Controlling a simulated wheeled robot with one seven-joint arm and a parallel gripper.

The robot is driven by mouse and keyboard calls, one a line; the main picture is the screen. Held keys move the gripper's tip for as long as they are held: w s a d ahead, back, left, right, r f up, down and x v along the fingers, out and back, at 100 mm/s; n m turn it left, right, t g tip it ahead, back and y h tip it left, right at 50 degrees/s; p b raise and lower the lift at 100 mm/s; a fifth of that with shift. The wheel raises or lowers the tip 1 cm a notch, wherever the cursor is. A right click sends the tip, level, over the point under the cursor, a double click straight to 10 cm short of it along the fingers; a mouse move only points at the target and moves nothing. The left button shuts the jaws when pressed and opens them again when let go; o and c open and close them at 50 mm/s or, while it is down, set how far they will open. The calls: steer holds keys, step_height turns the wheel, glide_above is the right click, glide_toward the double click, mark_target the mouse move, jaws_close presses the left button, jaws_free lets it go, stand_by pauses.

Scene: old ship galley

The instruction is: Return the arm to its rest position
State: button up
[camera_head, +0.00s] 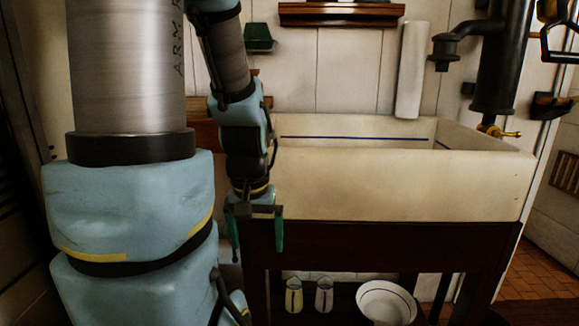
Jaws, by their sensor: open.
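My gripper (257,234) hangs pointing down in front of the left end of the sink, with its two green fingers apart and nothing seen between them. My arm, light blue and grey, fills the left of the view, with its upper part cut off by the top edge. The gripper overlaps the sink's dark wooden stand in the picture; I cannot tell how far apart they are.
A cream sink (400,186) stands on a dark wooden stand (390,245). On the shelf below are two small cups (293,295) and a white bowl (386,303). A black pump (497,60) with a brass tap (500,131) stands at the right. Tiled floor (545,262) shows at far right.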

step_height(320, 180, up, 14)
steer(key=p, duration=1.1)
steer(key=shift+f, duration=0.1)
